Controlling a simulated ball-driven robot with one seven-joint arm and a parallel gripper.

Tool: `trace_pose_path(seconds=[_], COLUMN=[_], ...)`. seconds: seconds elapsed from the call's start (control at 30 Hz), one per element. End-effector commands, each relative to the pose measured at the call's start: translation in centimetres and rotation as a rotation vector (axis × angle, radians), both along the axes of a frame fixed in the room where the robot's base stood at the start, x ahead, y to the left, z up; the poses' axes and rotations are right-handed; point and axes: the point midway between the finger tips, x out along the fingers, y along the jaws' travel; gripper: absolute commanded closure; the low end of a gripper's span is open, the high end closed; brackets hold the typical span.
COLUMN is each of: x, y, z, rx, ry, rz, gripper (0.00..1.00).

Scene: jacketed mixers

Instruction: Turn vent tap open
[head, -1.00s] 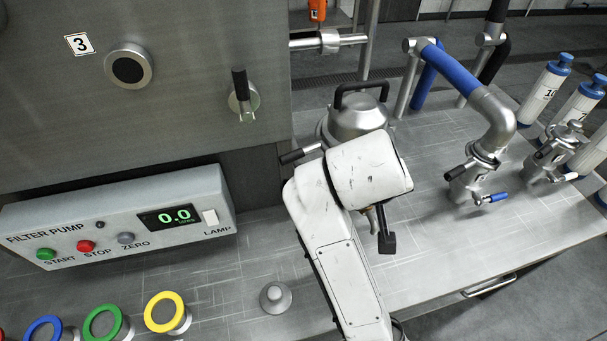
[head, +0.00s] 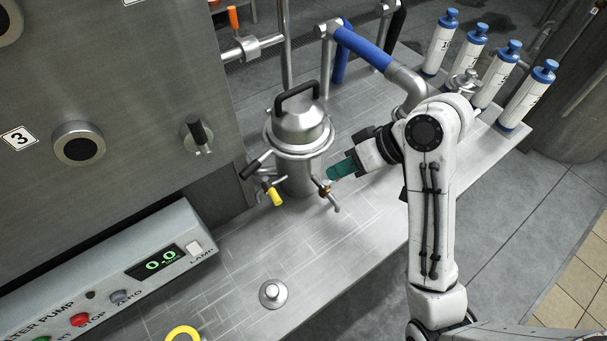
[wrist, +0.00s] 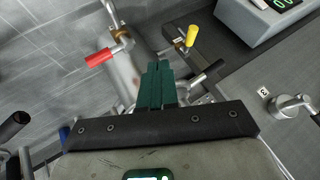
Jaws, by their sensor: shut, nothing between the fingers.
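The lidded metal vessel (head: 300,130) stands on the steel bench with a black handle on top. A yellow-handled tap (head: 274,196) and a small tap with a bent spout (head: 329,194) sit low on its front; no label shows which is the vent tap. In the wrist view the yellow handle (wrist: 193,36) is beyond the fingers to the right, and a red handle (wrist: 100,57) is to their left. A black lever (wrist: 212,72) is just right of the fingers. My gripper (head: 333,174) has its green fingers shut and empty, close to the spouted tap; contact cannot be told.
A black lever (head: 252,170) sticks out left of the vessel. The filter pump panel (head: 120,285) is at the lower left. A blue-sleeved pipe (head: 362,48) runs behind the vessel, with white bottles (head: 494,78) at the right. The bench front is mostly clear, with a small round knob (head: 271,293).

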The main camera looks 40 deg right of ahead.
Motion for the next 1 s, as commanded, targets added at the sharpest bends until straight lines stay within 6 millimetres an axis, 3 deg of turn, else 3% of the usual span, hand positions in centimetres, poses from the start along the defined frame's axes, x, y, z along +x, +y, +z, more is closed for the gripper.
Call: trace_pose_path(seconds=[0.27, 0.6, 0.8, 1.0], x=[1.5, 4.6, 4.8, 4.9], y=[1.6, 4.6, 7.3, 8.2], z=[-2.8, -7.8, -6.8, -6.7], rx=[0.001, -0.002, -0.003, -0.004], ry=[0.005, 0.003, 0.001, 0.0], rz=[0.004, 0.003, 0.003, 0.001], gripper=[1.0, 1.0, 1.0, 1.0])
